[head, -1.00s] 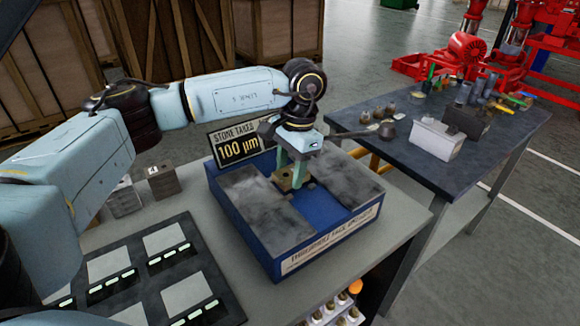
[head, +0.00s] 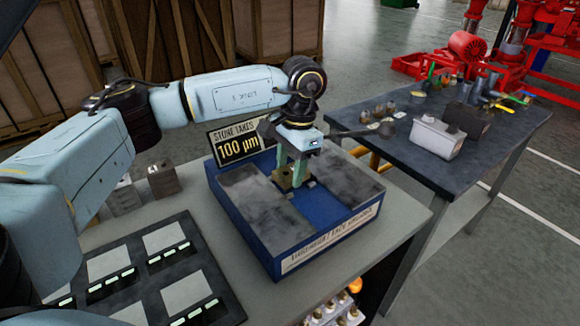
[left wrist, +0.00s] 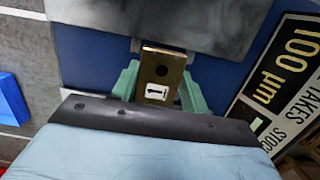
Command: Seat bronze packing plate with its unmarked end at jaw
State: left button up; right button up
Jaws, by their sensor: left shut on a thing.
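My left gripper (head: 292,178) points down over the blue fixture (head: 330,238), with its green fingers at the gap between two grey slabs. It is shut on the bronze packing plate (head: 284,182), which is partly hidden by the fingers. In the left wrist view the plate (left wrist: 163,66) sits between the green fingers. A white label with a "1" is on the plate's end nearer the gripper's body, and a dark hole is near its middle. The far, unmarked end is by a small metal piece at the slab's edge; I cannot tell whether they touch. My right gripper is not in view.
A sign reading "100 µm" (head: 238,144) stands behind the fixture. A dark tray (head: 150,275) with pale squares lies at the left, and metal blocks (head: 163,180) stand behind it. A second table (head: 440,160) with tools and a white box is at the right.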

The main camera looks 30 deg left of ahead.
pick_arm(q)
jog(key=shift+f+b, duration=0.4)
jog(key=shift+a+f, duration=0.1)
jog(key=shift+f, duration=0.25)
jog(key=o, duration=1.4)
jog(key=shift+o, duration=0.6)
jog(key=shift+f, duration=0.15)
